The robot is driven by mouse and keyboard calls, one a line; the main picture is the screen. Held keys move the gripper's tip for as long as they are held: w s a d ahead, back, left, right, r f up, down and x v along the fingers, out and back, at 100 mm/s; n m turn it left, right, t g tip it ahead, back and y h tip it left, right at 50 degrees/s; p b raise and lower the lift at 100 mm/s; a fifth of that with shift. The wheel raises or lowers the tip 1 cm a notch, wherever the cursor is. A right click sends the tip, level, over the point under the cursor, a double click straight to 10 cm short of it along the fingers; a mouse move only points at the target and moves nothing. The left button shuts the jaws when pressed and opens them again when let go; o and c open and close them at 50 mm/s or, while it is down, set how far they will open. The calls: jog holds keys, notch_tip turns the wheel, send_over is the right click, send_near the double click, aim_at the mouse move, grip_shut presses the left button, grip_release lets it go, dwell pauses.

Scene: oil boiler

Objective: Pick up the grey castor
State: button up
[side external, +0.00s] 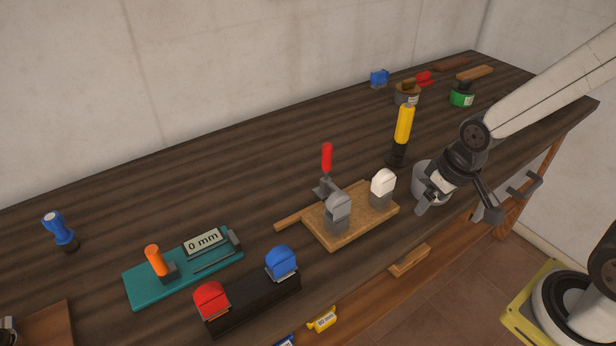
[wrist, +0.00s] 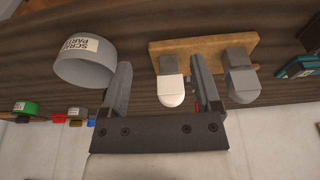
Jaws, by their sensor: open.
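The grey castor (side external: 338,212) stands on a wooden board (side external: 350,231) on the bench, near its front left side. A white castor (side external: 383,186) stands to its right on the same board. My gripper (side external: 456,204) is open and empty, to the right of both castors and apart from them in the side view. In the wrist view my gripper (wrist: 160,78) has the white castor (wrist: 172,91) showing between its fingers. The grey castor (wrist: 241,84) shows just outside the right finger there.
A grey parts tub (side external: 420,187) stands close behind my gripper. A red-handled clamp (side external: 327,160) rises at the back of the board, and a yellow-handled tool (side external: 403,125) stands behind. A black holder (side external: 255,303) with red and blue castors is at front left.

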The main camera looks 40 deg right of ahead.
jog(key=m, duration=0.1)
jog(key=m+g+y, duration=0.2)
jog(key=m+y, duration=0.2)
jog(key=m, duration=1.2)
send_near(340, 194)
jog(key=x, duration=0.2)
jog(key=d+x, duration=0.1)
jog(key=x, duration=0.1)
jog(key=shift+a+f, duration=0.1)
jog(key=shift+f, duration=0.35)
jog(key=shift+w+a+r+m+g+y, duration=0.2)
jog(key=shift+w+a+m+g+y, duration=0.15)
jog(key=shift+a+m, duration=0.2)
jog(key=shift+f, duration=0.1)
jog(key=shift+x, duration=1.2)
jog(key=shift+f, duration=0.1)
jog(key=shift+x, duration=2.5)
jog(key=shift+s+d, duration=0.1)
jog(key=shift+d, duration=0.1)
